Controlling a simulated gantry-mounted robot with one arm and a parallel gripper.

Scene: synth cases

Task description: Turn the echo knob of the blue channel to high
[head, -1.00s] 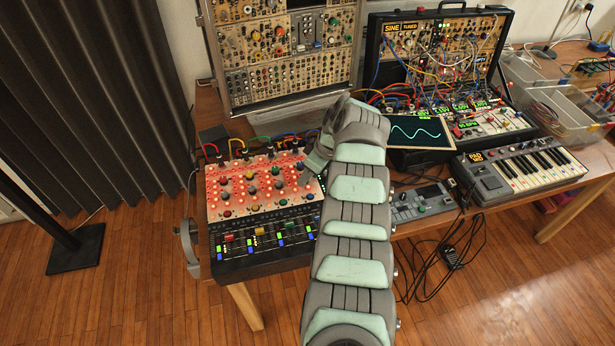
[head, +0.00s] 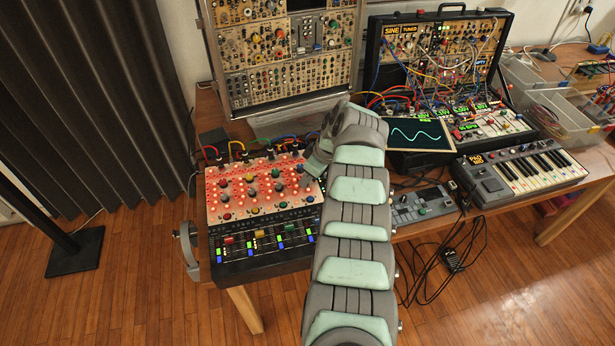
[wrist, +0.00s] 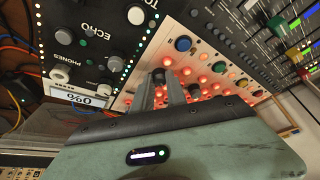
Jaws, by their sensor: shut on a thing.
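The mixer (head: 214,262) has a red-lit panel. Its columns end in red, yellow, green and blue caps, with the blue knob (head: 310,198) at the front of the rightmost column. It also shows in the wrist view (wrist: 183,43). My gripper (head: 304,181) reaches down to this column, just behind the blue knob. In the wrist view my gripper (wrist: 162,84) is shut on a small dark grey knob (wrist: 159,75), and the fingers partly hide it. The knob's pointer and its row label cannot be read. An ECHO label (wrist: 75,26) stands on the black side section.
Neighbouring knobs stand close, such as a green one (wrist: 220,67) and a yellow one (wrist: 245,94). A small white display (wrist: 80,97) appears upside down. A keyboard (head: 520,167), a small grey device (head: 422,203) and a wave screen (head: 417,134) stand right of my arm.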

